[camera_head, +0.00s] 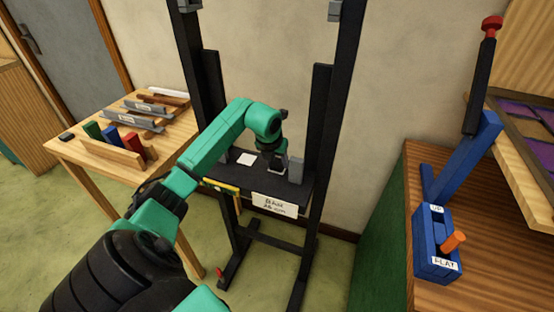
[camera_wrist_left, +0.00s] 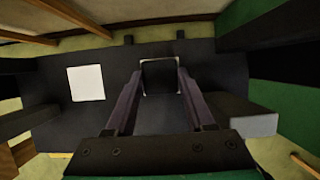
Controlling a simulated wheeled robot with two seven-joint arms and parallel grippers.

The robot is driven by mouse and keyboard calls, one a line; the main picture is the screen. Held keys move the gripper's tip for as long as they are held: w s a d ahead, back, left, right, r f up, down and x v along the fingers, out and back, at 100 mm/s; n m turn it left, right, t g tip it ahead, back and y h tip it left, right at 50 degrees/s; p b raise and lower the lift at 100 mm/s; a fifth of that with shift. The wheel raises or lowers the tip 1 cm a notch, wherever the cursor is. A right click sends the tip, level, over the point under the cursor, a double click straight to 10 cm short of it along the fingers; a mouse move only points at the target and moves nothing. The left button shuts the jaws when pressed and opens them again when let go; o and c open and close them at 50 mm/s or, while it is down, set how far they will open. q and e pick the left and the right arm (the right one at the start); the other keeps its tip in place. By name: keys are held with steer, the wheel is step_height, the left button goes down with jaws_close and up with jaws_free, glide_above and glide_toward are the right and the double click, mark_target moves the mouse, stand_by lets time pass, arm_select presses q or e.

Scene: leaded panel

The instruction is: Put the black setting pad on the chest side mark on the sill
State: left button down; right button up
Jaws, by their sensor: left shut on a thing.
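My left gripper (camera_head: 279,172) reaches down to the right part of the black sill (camera_head: 226,171). In the left wrist view its fingers are shut on the black setting pad (camera_wrist_left: 160,77), a dark square between the fingertips. A thin white rim shows around the pad's edges, like a white mark mostly covered by it. I cannot tell whether the pad touches the sill. A bare white square mark (camera_head: 246,158) lies left of the gripper; it also shows in the left wrist view (camera_wrist_left: 86,83). I cannot tell which mark is the chest side one. My right gripper is not in view.
A grey block (camera_head: 296,168) stands on the sill just right of the gripper. A white label (camera_head: 275,205) hangs on the sill's front. Black uprights (camera_head: 329,120) flank it. A tool table (camera_head: 92,160) is at left; a bench with a blue stand (camera_head: 436,262) is at right.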

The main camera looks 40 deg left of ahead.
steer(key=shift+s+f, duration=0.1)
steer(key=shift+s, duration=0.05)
arm_select(q)
steer(key=shift+c, duration=1.3)
jaws_free()
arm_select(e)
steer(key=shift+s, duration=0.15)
arm_select(q)
steer(key=b+v, duration=0.1)
steer(key=v, duration=1.1)
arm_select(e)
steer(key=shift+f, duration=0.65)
